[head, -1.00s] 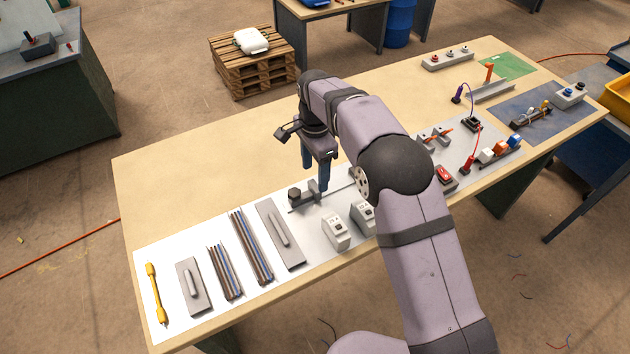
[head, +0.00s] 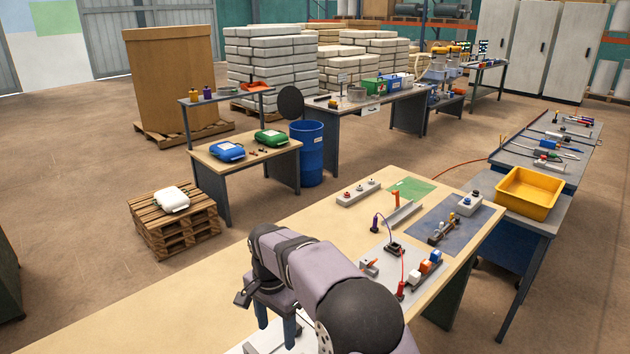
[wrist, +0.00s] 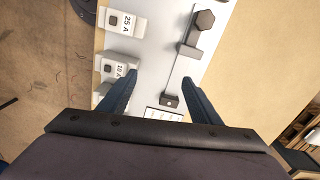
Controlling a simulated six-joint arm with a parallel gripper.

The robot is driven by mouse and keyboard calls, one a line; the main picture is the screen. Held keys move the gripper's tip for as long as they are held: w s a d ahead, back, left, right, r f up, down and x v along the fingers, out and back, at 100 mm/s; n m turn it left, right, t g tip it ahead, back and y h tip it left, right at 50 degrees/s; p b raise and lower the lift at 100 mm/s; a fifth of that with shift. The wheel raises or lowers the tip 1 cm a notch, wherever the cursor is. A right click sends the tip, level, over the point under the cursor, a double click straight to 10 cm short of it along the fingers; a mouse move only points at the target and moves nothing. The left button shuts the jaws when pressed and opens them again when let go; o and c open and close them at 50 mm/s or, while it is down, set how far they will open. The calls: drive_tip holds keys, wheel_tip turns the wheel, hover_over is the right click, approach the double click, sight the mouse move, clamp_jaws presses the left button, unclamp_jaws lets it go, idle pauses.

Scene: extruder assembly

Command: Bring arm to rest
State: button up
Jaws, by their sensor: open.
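My gripper (wrist: 161,78) is open and empty in the wrist view, its two blue fingers spread apart. Below it on a white mat (wrist: 160,40) lies a grey rail part with a dark hexagonal knob (wrist: 205,20) and a small dark block (wrist: 170,100). In the head view my gripper (head: 276,330) points down over the near part of the workbench (head: 130,325).
Breaker modules marked 25 A (wrist: 123,22) and 10 A (wrist: 115,68) stand left of the fingers. Right of my arm are a grey plate with wired parts (head: 385,255), a blue mat (head: 450,220) and a yellow bin (head: 530,190). The bench's far left is clear.

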drive_tip(key=shift+n, duration=0.7)
drive_tip(key=d, duration=0.2)
drive_tip(key=s+d+r, duration=0.1)
drive_tip(key=d, duration=0.2)
drive_tip(key=s+d, duration=0.1)
drive_tip(key=d, duration=0.1)
drive_tip(key=shift+s+d+r, duration=0.2)
drive_tip(key=shift+d+r, duration=0.05)
drive_tip(key=shift+d, duration=0.05)
drive_tip(key=s+d+f+n, duration=0.2)
drive_tip(key=s+d+n, duration=0.4)
drive_tip(key=s+d, duration=1.1)
drive_tip(key=s, duration=0.3)
drive_tip(key=shift+s+d+f, duration=0.2)
drive_tip(key=shift+s+f, duration=0.05)
drive_tip(key=shift+f, duration=0.05)
wheel_tip(320, 180, down, 15)
drive_tip(key=b, duration=1.5)
idle(1.8)
